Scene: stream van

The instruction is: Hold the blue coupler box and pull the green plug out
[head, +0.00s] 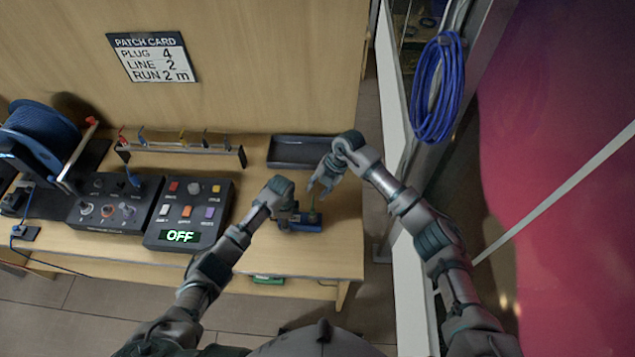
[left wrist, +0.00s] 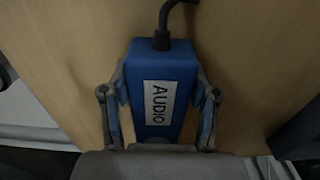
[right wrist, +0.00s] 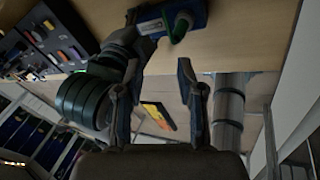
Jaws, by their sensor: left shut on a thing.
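The blue coupler box (head: 306,226) lies on the bench near its front right. In the left wrist view the box (left wrist: 158,75) has a white AUDIO label, with a dark cable at its far end. My left gripper (head: 287,212) is shut on the box, one finger along each side. The green plug (head: 312,215) is at the box and looks seated in it; it also shows in the right wrist view (right wrist: 179,27). My right gripper (head: 318,188) is open and empty, above and apart from the plug; its open fingers (right wrist: 160,68) show nothing between them.
A black tray (head: 300,152) lies at the back right of the bench. Two control panels, one with an OFF display (head: 180,237), a cable rack (head: 185,150) and a blue cable reel (head: 42,135) stand left. A blue cable coil (head: 437,88) hangs right.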

